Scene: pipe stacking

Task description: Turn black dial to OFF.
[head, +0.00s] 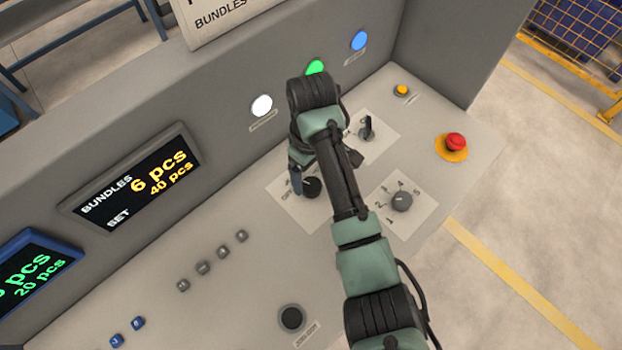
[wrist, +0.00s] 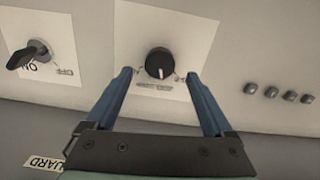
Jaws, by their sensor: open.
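The black dial (wrist: 159,62) is a round knob with a white pointer line, set on a pale label plate (wrist: 178,25) on the grey panel. In the wrist view its pointer line faces down toward my gripper. My gripper (wrist: 163,72) is open, with one blue finger on each side of the dial and gaps between fingers and dial. In the head view the dial (head: 312,187) shows beside my gripper (head: 299,172), partly hidden by my arm.
A black key-like switch (wrist: 28,55) marked ON and OFF sits left in the wrist view. A numbered grey dial (head: 402,201), a red emergency button (head: 455,142) and a yellow button (head: 402,90) lie to the right in the head view. Several small grey buttons (head: 203,267) lie left.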

